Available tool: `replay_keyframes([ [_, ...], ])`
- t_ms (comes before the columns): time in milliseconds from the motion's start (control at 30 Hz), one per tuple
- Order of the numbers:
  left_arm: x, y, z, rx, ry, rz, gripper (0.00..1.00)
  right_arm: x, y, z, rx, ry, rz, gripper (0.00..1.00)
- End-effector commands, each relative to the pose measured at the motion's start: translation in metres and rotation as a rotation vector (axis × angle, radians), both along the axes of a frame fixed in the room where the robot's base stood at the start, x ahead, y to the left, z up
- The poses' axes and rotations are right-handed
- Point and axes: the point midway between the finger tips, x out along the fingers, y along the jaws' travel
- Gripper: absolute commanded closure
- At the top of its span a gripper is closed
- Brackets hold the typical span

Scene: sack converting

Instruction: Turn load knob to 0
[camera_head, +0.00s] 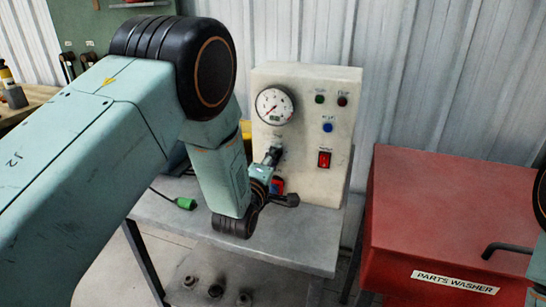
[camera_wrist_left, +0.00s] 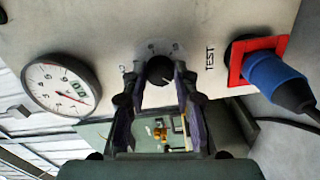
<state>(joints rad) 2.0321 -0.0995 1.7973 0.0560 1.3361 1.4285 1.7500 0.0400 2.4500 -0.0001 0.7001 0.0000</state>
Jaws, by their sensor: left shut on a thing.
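The load knob (camera_wrist_left: 160,69) is a small dark round knob on a cream panel, with scale marks beside it, in the left wrist view. My left gripper (camera_wrist_left: 159,80) is shut on it, with a fingertip at each side. In the head view my left gripper (camera_head: 271,157) reaches the panel front below the gauge and hides most of the knob. The knob's pointer is not clear. The round white gauge (camera_head: 274,105) is above the gripper; it also shows in the left wrist view (camera_wrist_left: 62,86) with a red needle. My right gripper is not in view.
The cream test panel (camera_head: 342,120) stands on a grey metal table (camera_head: 300,238). It has a red switch (camera_head: 324,159), a blue button (camera_head: 328,127) and small lamps. A blue plug (camera_wrist_left: 272,78) sits in a red-framed socket. A red parts washer (camera_head: 440,210) stands at right.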

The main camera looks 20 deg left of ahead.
Motion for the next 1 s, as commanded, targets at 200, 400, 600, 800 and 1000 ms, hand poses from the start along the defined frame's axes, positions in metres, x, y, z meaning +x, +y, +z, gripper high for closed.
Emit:
replay_keyframes([
  [200, 0.0002, 0.0009, 0.0008, -0.046, 0.000, 0.003, 1.00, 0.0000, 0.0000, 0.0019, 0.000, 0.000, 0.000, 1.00],
  [400, 0.0002, 0.0007, 0.0005, -0.058, 0.001, 0.002, 1.00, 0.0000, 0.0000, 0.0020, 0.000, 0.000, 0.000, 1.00],
  [600, 0.0002, 0.0006, 0.0005, -0.057, 0.001, 0.002, 1.00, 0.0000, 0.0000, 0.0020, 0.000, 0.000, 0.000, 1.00],
  [800, 0.0001, 0.0004, 0.0004, -0.056, 0.001, 0.002, 0.59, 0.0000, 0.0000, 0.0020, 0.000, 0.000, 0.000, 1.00],
  [1000, 0.0001, 0.0003, 0.0002, -0.055, 0.002, 0.001, 0.48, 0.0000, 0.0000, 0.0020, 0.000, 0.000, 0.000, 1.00],
])
